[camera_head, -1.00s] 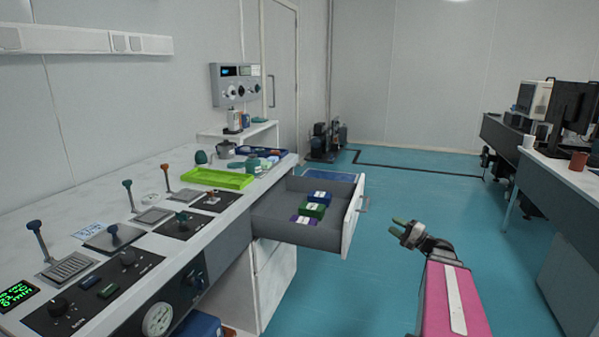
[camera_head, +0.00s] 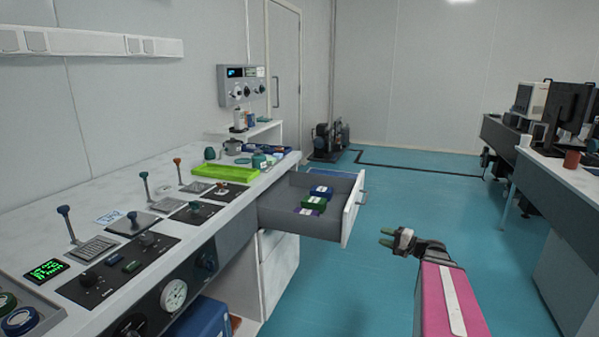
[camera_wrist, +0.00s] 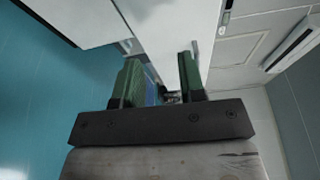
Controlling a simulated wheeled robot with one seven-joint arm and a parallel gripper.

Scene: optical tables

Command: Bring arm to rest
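My gripper (camera_head: 387,238) is at the end of my pink arm, over the blue floor to the right of the open drawer (camera_head: 275,219). Its two green fingers stand apart with nothing between them. In the wrist view the fingers of my gripper (camera_wrist: 160,82) are also apart, with a gap between them. The gripper does not touch the drawer or the counter.
A long white counter (camera_head: 110,195) with levers, knobs and a lime green tray (camera_head: 224,172) runs along the left. A desk (camera_head: 560,180) with monitors stands at the right. The blue floor (camera_head: 420,190) between them is clear.

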